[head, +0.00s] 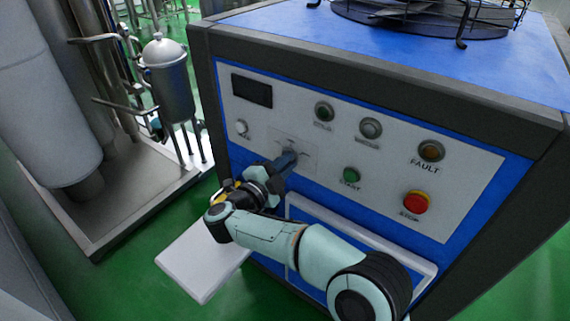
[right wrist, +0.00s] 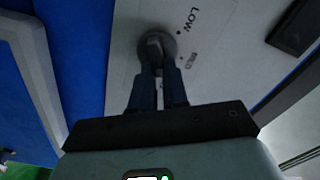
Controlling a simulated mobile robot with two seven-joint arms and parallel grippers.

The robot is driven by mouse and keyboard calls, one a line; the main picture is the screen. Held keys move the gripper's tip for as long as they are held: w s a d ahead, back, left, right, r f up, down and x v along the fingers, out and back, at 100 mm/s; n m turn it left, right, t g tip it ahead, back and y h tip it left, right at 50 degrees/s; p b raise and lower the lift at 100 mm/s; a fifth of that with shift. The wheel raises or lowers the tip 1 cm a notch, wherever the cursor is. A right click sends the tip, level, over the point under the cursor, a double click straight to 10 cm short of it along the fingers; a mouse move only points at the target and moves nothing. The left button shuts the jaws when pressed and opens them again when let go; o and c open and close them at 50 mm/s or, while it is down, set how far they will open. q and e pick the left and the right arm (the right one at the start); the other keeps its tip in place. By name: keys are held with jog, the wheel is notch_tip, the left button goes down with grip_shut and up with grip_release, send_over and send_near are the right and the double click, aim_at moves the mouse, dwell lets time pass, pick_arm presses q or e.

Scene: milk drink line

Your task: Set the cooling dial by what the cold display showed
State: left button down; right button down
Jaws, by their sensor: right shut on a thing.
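The cooling dial (right wrist: 155,46) is a round dark knob on the pale control panel of a blue and dark grey machine. My right gripper (head: 286,159) reaches it from the front. In the right wrist view its two fingers are shut on the dial's raised grip. The label LOW is readable beside the dial; a second label below it is too blurred to read surely. In the head view the fingers mostly hide the dial. The display (head: 251,90) is a dark rectangle at the panel's upper left, with no readable figures. My left gripper is out of view.
The panel also bears a green START button (head: 351,175), a red stop button (head: 416,202), a FAULT lamp (head: 431,151) and a small white knob (head: 241,128). A fan grille tops the machine. Steel tanks and pipes stand at the left, on green floor.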

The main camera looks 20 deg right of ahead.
jog(key=shift+f, duration=0.1)
jog(key=c, duration=1.1)
grip_release()
jog(key=shift+c, duration=0.2)
